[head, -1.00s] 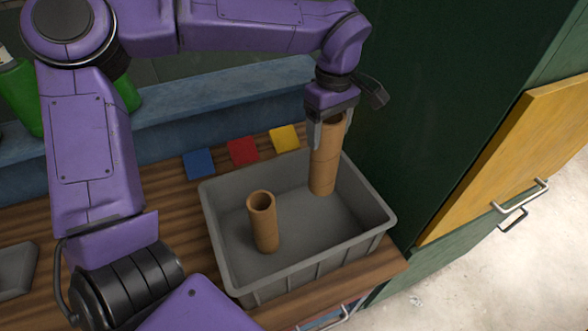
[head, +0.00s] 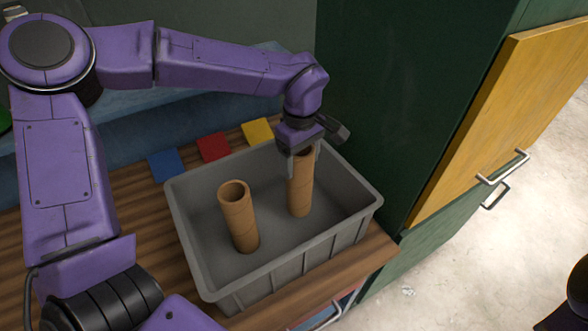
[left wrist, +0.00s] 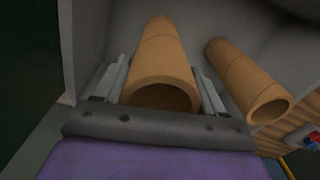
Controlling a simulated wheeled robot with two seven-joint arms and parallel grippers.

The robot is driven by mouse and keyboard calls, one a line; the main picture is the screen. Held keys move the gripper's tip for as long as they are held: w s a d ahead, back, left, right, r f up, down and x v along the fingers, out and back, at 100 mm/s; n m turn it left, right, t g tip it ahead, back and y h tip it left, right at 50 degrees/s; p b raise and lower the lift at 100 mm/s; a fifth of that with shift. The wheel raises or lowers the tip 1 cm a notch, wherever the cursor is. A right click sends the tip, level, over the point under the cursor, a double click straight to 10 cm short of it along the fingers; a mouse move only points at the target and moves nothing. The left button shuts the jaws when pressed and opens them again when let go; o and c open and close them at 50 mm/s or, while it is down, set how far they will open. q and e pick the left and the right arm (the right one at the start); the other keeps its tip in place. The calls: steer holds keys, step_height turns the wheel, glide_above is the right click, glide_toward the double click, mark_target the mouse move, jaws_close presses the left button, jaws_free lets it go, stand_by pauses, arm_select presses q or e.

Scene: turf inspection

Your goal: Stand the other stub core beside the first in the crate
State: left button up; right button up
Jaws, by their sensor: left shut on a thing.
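The grey crate (head: 190,262) stands on the wooden counter and holds one brown stub core (head: 240,218), upright in its left part. My left gripper (head: 301,158) is shut on the upper end of a second brown stub core (head: 300,190). This core is upright inside the crate, right of and behind the first, with a gap between them. Its lower end is at or near the crate floor; I cannot tell if it touches. In the left wrist view the held core (left wrist: 160,58) lies between the fingers and the other core (left wrist: 240,75) is to the right.
Blue (head: 166,164), red (head: 213,147) and yellow (head: 257,132) squares lie behind the crate. A tall dark green cabinet (head: 400,100) rises close to the crate's right. A yellow door (head: 500,120) with a handle is further right. The crate floor in front of the held core is clear.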

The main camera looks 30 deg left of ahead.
arm_select(q)
steer(key=shift+f, duration=1.8)
steer(key=o, duration=1.6)
steer(key=shift+f, duration=0.15)
steer(key=shift+c, duration=0.2)
step_height(320, 180, up, 12)
steer(key=shift+r, duration=0.2)
